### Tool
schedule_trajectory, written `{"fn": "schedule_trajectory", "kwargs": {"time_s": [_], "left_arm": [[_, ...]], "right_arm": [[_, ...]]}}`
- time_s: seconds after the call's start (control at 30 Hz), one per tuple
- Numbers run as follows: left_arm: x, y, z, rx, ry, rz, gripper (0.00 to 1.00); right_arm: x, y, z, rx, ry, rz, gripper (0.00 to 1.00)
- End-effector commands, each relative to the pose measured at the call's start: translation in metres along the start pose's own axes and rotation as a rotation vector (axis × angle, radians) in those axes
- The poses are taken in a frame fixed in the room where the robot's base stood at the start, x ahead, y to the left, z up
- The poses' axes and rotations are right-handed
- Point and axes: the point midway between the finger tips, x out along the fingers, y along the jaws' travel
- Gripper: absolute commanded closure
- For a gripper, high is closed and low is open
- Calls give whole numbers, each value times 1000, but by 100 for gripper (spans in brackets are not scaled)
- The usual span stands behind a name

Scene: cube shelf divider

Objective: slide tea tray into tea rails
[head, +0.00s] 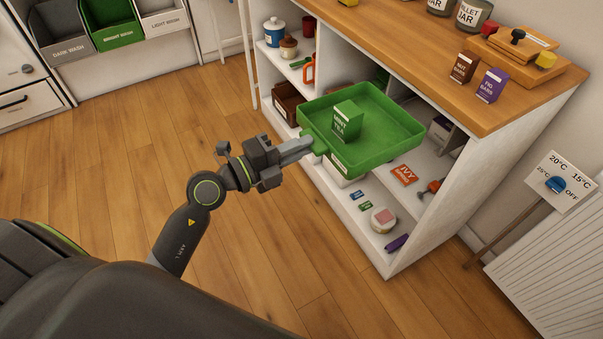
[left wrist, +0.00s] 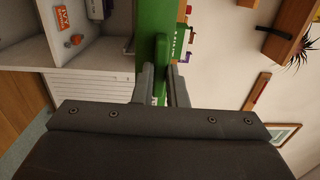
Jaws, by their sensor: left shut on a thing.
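The green tea tray (head: 375,150) is held level in front of the white cube shelf (head: 440,225), at about the height of its upper openings. A green tea box (head: 346,122) stands upright on the tray. My left gripper (head: 308,146) is shut on the tab at the tray's near left side. In the left wrist view the gripper fingers (left wrist: 165,85) close on the green tab (left wrist: 161,60). The tea rails are hidden, and I cannot tell whether the tray's far edge is inside the shelf. My right gripper is not in view.
The shelf's wooden top (head: 420,45) carries jars, a brown box (head: 464,67) and a purple box (head: 491,85). Lower compartments hold a round tin (head: 383,219), a red packet (head: 404,174) and small items. The wooden floor (head: 120,160) at left is clear.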

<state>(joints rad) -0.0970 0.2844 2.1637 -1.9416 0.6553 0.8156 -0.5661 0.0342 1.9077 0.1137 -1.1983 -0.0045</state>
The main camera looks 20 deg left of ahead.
Motion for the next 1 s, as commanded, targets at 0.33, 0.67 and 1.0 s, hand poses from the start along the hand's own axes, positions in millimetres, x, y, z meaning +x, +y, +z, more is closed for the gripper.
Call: {"fn": "schedule_trajectory", "kwargs": {"time_s": [0.33, 0.67, 1.0], "left_arm": [[7, 36, 3, 1, 19, -6, 100], [7, 35, 3, 1, 20, -6, 100], [17, 40, 3, -3, 18, -10, 100]], "right_arm": [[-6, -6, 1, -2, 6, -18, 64], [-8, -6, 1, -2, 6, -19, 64], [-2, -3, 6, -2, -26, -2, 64]]}}
